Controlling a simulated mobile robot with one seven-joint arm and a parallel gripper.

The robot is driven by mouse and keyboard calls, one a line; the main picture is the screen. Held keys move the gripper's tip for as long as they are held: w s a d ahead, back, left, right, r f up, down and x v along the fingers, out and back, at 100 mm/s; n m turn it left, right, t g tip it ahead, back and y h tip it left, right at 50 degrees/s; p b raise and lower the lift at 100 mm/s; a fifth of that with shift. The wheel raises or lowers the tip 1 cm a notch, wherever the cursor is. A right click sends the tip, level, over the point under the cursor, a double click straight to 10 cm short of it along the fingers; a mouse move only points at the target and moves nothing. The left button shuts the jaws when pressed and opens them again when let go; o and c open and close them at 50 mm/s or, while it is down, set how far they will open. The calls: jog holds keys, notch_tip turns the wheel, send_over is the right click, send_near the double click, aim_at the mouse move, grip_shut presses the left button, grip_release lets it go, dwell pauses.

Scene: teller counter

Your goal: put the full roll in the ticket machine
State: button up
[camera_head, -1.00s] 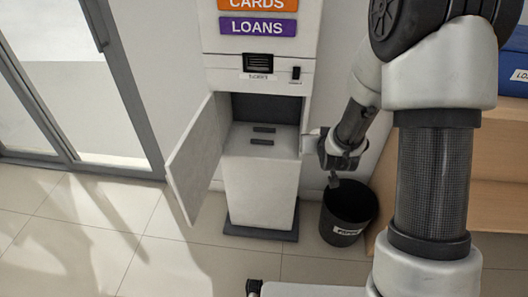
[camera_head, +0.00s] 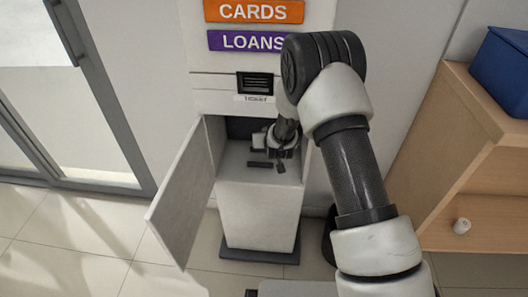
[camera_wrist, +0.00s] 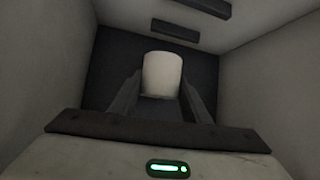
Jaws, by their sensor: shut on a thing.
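The ticket machine (camera_head: 258,205) is a white cabinet with its door (camera_head: 183,195) swung open to the left. My gripper (camera_head: 266,143) is inside its open compartment, above the floor with the dark bars (camera_head: 258,165). In the wrist view my gripper (camera_wrist: 160,97) is shut on a white roll (camera_wrist: 162,73), which is held between the two dark fingers. Two dark bars (camera_wrist: 176,31) show beyond the roll at the top of that view, apart from it. In the head view the roll is small and partly hidden by the gripper.
A blue box (camera_head: 505,70) stands on the desk top. The dark bin is mostly hidden behind my arm. Compartment walls (camera_wrist: 272,75) stand close on both sides. Floor at left is clear.

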notch_tip(320, 180, down, 8)
jog(key=shift+s+f+b, duration=0.1)
jog(key=shift+f+b, duration=0.05)
jog(key=shift+b, duration=0.6)
jog(key=shift+f, duration=0.1)
jog(key=shift+f+b, duration=0.15)
jog(key=shift+b, duration=0.15)
jog(key=o, duration=1.2)
jog(key=shift+r+p, duration=0.35)
jog(key=shift+p, duration=0.05)
jog(key=p+v, duration=0.2)
jog(key=v, duration=1)
jog(key=shift+f, duration=0.15)
